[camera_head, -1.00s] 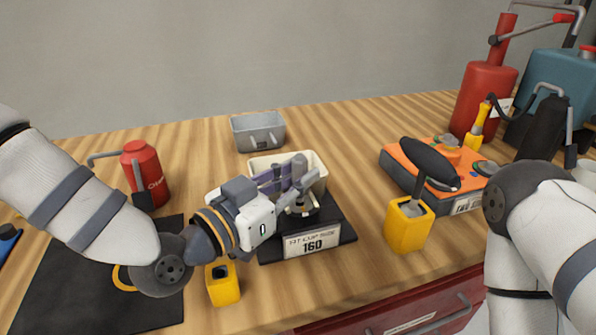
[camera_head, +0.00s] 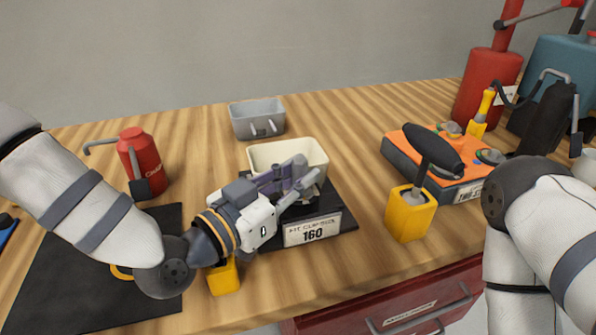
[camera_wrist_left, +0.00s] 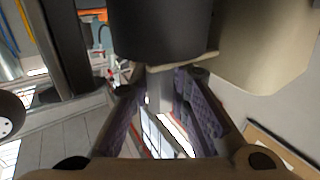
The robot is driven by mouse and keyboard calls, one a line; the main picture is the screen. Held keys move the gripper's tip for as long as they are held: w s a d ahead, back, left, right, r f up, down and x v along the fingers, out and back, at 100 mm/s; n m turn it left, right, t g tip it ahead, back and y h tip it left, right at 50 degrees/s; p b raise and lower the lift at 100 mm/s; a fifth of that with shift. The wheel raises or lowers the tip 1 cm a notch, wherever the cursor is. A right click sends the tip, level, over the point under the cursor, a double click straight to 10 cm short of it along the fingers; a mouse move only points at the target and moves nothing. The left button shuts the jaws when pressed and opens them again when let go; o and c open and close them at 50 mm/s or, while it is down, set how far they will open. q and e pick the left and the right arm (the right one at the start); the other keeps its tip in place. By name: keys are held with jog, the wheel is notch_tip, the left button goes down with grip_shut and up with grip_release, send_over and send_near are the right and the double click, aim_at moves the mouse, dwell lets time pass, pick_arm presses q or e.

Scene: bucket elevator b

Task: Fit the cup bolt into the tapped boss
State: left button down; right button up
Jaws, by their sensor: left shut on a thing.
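My left gripper (camera_head: 294,182) reaches over the black stand (camera_head: 345,215) labelled "160", in front of the cream cup (camera_head: 302,152). In the left wrist view its purple-padded fingers (camera_wrist_left: 160,105) are closed around a slim grey shaft, seemingly the cup bolt (camera_wrist_left: 157,88). The shaft's end is close to a large dark cylinder (camera_wrist_left: 160,30), which may be the tapped boss. I cannot tell whether the shaft is inside it or only beside it. The cream cup also shows in the left wrist view (camera_wrist_left: 265,45). My right gripper is out of view; only its arm shows at right.
A grey bin (camera_head: 257,119) stands behind the cup. A red can (camera_head: 143,162) and a black mat (camera_head: 90,270) lie left. Yellow blocks (camera_head: 410,218) flank the stand, the right one holding a black-handled tool. An orange-topped box (camera_head: 445,160) is further right. A red drawer (camera_head: 420,310) is below.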

pick_arm(q)
jog(key=shift+f, duration=0.15)
jog(key=c, duration=1.4)
grip_release()
notch_tip(320, 180, up, 10)
jog(key=shift+r, duration=0.1)
